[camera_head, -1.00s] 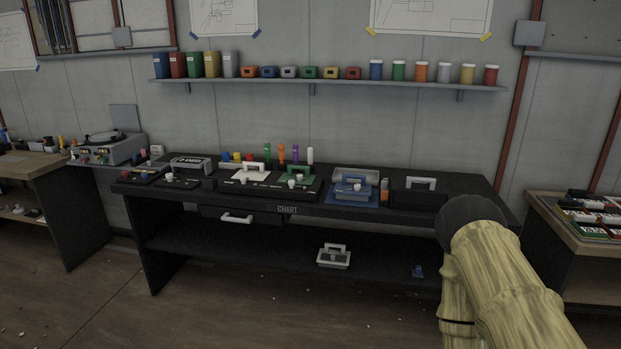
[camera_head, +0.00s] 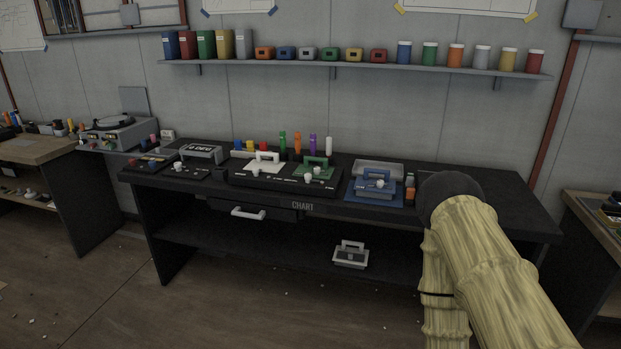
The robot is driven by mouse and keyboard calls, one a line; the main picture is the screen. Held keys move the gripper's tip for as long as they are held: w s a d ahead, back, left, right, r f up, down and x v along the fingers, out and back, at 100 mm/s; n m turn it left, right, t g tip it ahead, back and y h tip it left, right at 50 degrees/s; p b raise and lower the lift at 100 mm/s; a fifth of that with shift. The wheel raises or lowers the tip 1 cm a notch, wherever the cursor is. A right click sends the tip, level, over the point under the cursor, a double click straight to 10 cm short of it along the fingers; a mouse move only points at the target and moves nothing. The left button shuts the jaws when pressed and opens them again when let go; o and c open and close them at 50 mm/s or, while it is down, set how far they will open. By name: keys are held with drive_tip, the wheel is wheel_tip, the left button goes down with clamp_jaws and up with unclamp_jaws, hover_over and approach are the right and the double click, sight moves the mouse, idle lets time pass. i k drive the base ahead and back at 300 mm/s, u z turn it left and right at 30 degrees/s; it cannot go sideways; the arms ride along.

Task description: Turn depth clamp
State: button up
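No label that I can read names the depth clamp, so I cannot tell which part it is. Small white knobs show on the black chart desk: one on a dark panel at the left (camera_head: 181,166), one by the green plate (camera_head: 308,177), and one on the blue unit (camera_head: 379,183). The green plate (camera_head: 315,162) and a white plate (camera_head: 262,164) have handles and sit on a long black panel (camera_head: 270,181). The blue unit (camera_head: 377,190) has a grey raised back part. My gripper is not in view.
The black desk (camera_head: 470,172) has a drawer with a white handle (camera_head: 248,213) and a lower shelf holding a grey handled box (camera_head: 350,255). A wall shelf (camera_head: 370,67) carries binders and jars. Open floor lies in front. Side benches stand left and right.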

sight(308, 177)
drive_tip(key=u, duration=0.6)
drive_tip(key=i, duration=0.55)
drive_tip(key=u, duration=0.6)
drive_tip(key=i, duration=0.6)
drive_tip(key=z, duration=0.3)
